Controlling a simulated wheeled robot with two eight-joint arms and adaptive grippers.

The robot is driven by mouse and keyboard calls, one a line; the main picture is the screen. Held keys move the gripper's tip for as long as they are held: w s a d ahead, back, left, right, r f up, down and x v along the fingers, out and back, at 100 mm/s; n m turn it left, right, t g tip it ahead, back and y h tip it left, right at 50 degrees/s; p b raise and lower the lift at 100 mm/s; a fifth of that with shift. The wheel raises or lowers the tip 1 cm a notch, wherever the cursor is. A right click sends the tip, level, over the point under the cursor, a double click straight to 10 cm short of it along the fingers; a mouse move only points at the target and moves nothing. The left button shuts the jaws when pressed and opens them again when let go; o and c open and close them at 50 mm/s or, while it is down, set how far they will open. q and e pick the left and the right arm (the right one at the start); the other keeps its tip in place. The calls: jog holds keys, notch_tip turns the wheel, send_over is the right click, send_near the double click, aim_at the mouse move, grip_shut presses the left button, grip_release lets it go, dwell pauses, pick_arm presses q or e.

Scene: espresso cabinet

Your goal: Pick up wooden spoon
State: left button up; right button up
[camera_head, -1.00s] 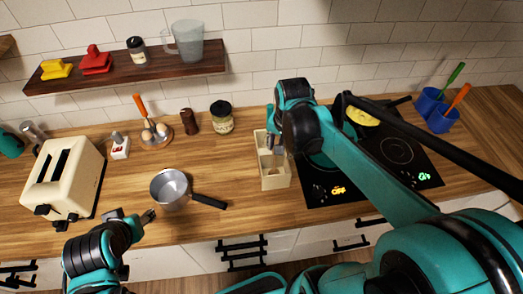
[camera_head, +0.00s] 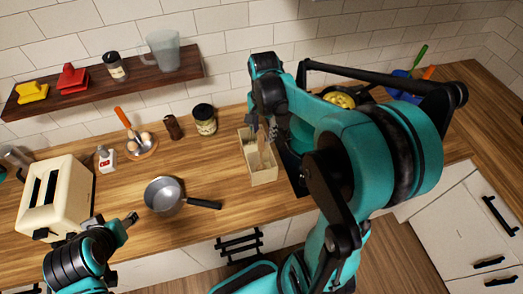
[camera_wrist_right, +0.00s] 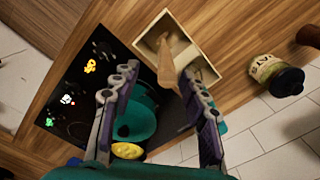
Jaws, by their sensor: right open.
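The wooden spoon (camera_wrist_right: 167,65) stands in a cream utensil holder (camera_wrist_right: 153,41), tilted and sticking out of it in the right wrist view. My right gripper (camera_wrist_right: 160,72) is open, with its two fingers apart on either side of the spoon's upper part. I cannot tell whether either finger touches it. In the head view the holder (camera_head: 265,177) stands left of the hob, and my right gripper (camera_head: 268,130) is just above it, partly hiding the spoon. My left gripper (camera_head: 131,219) is near the counter's front edge, away from the spoon; its opening is unclear.
A saucepan (camera_head: 162,193) with a black handle sits left of the holder. A black hob (camera_wrist_right: 85,80) lies beside the holder. Bare counter lies between saucepan and holder.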

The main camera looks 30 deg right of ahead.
aim_at(261, 144)
jog(key=f, duration=0.7)
jog(key=shift+w+a+f+b, duration=0.3)
jog(key=shift+w+f+b, duration=0.1)
grip_shut()
